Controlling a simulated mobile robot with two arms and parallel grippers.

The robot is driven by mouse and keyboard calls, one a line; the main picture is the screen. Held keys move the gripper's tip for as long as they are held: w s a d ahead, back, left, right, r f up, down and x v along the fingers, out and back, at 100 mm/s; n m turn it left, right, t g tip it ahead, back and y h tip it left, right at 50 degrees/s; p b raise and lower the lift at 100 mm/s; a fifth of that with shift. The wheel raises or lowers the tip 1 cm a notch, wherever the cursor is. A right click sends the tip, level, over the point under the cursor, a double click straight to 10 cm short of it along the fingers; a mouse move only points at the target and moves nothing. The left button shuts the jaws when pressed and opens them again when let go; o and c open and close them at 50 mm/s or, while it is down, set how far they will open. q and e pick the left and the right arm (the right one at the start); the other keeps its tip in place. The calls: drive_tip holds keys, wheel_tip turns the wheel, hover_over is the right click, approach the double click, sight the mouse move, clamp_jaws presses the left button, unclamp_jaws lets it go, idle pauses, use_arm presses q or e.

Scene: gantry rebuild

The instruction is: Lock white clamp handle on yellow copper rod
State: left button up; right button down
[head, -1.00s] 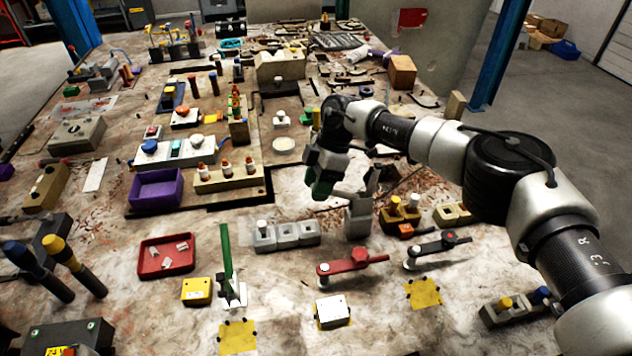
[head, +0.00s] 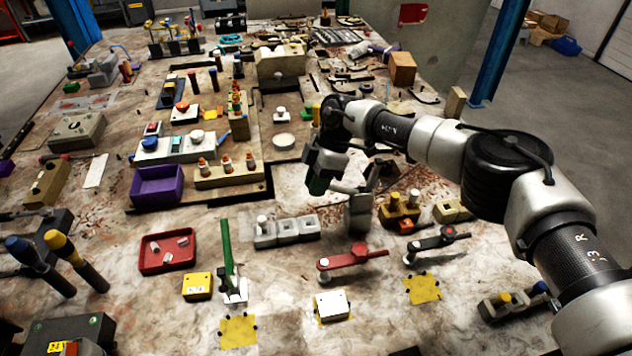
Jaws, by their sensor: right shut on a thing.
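My right gripper (head: 326,184) is at the middle of the table, dark and pointing down, with a green part low on its left. It is shut on the white clamp handle (head: 350,189), a short pale bar beside an upright grey block (head: 358,215). The gripper hides much of the handle, so I cannot tell how the clamp sits. I cannot make out the yellow copper rod for sure; it may be hidden by my gripper or the clamp. My left gripper is not in view.
A green upright handle (head: 227,250), a red tray (head: 166,263) and a purple bin (head: 157,186) stand to the left. Bare table lies between the small fixtures.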

drive_tip(key=shift+w+d+r+y, duration=0.15)
drive_tip(key=shift+d+r+y, duration=0.35)
drive_tip(key=shift+r+y, duration=0.35)
drive_tip(key=shift+w+d+r+g+y, duration=0.1)
drive_tip(key=shift+d+r+g+y, duration=0.3)
drive_tip(key=shift+y, duration=0.35)
drive_tip(key=shift+w+d+r+n+g+y+b, duration=0.15)
drive_tip(key=shift+d+r+n+g+y+b, duration=0.1)
drive_tip(key=shift+d+r+y, duration=0.55)
drive_tip(key=shift+w+d+r+n+g+y+b, duration=0.2)
drive_tip(key=shift+d+y, duration=0.4)
drive_tip(key=shift+y, duration=0.4)
drive_tip(key=shift+s, duration=0.1)
